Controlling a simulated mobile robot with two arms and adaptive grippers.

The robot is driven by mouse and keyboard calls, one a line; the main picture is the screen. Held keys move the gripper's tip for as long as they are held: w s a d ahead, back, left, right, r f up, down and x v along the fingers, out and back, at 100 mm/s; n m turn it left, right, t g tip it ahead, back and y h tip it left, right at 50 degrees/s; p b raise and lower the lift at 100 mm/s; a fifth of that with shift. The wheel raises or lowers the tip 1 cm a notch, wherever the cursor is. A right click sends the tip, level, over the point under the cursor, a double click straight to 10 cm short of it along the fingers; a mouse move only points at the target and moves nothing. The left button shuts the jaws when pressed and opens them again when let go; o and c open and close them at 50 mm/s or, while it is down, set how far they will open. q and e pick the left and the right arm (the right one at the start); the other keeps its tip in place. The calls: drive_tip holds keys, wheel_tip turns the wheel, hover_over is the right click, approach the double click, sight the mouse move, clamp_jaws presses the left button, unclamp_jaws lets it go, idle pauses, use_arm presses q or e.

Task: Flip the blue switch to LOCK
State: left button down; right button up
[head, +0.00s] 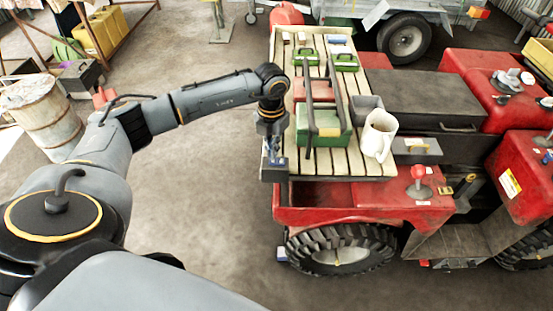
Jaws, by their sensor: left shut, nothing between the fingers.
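My left gripper (272,158) hangs pointing down at the near left corner of the slatted wooden rack (350,163). It is shut, with nothing held. Blue shows around its fingers, and a small grey block sits right below them at the rack edge. I cannot tell whether this blue is the switch or part of the gripper. A small blue and white item (338,40) lies at the far end of the rack, too small to identify. No LOCK marking can be read. My right gripper is not in view.
The rack is on a red quad (330,198). A red-knobbed lever (419,180) is at the right.

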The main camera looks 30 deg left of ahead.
sight(272, 160)
use_arm(q)
drive_tip(key=shift+f+b, duration=0.85)
drive_tip(key=shift+f, duration=0.2)
idle(0.8)
drive_tip(key=shift+r, duration=0.1)
drive_tip(key=shift+r+p, duration=2.15)
drive_tip(key=shift+r, duration=1.3)
